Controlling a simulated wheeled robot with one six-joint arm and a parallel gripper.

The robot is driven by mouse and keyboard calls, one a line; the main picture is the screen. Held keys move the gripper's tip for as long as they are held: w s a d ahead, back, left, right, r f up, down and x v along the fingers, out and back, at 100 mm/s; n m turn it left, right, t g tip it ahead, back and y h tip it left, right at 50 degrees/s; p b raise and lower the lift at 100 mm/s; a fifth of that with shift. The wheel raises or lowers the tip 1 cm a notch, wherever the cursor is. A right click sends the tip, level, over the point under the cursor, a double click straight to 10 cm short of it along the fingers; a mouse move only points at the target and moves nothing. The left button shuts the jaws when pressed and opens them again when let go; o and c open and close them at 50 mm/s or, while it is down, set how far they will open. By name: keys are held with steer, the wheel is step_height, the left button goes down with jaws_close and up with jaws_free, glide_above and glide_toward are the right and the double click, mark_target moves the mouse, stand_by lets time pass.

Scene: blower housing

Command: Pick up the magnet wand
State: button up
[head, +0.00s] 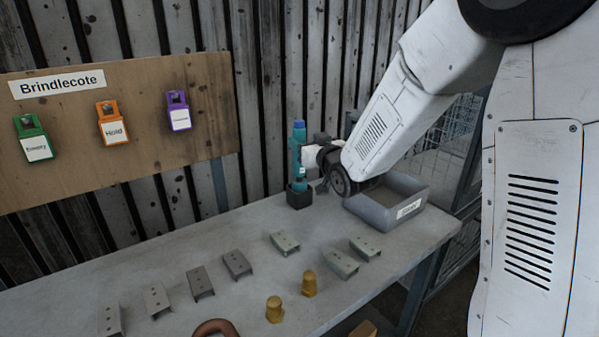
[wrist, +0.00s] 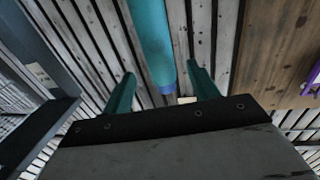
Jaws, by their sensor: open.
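The magnet wand (head: 298,133) is a teal rod standing upright in a small black holder (head: 299,197) at the back of the bench. My gripper (wrist: 163,88) is open, with a finger on each side of the wand's line and visible gaps to both. In the head view my gripper (head: 301,170) is at the wand, partly hidden by my wrist. I cannot tell how deep the wand sits between the fingers.
A grey labelled bin (head: 375,212) stands right of the holder, under my arm. Several metal brackets (head: 237,264) and two brass fittings (head: 309,284) lie nearer on the bench. A wooden board (head: 70,165) with coloured tags is at the left. A slatted wall rises behind.

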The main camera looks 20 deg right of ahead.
mark_target(296, 132)
steer(key=w, duration=0.4)
steer(key=w+a, duration=0.1)
steer(key=w, duration=0.1)
steer(key=shift+w+a+r, duration=0.1)
steer(key=shift+w+r, duration=0.1)
steer(key=shift+w, duration=0.05)
jaws_close()
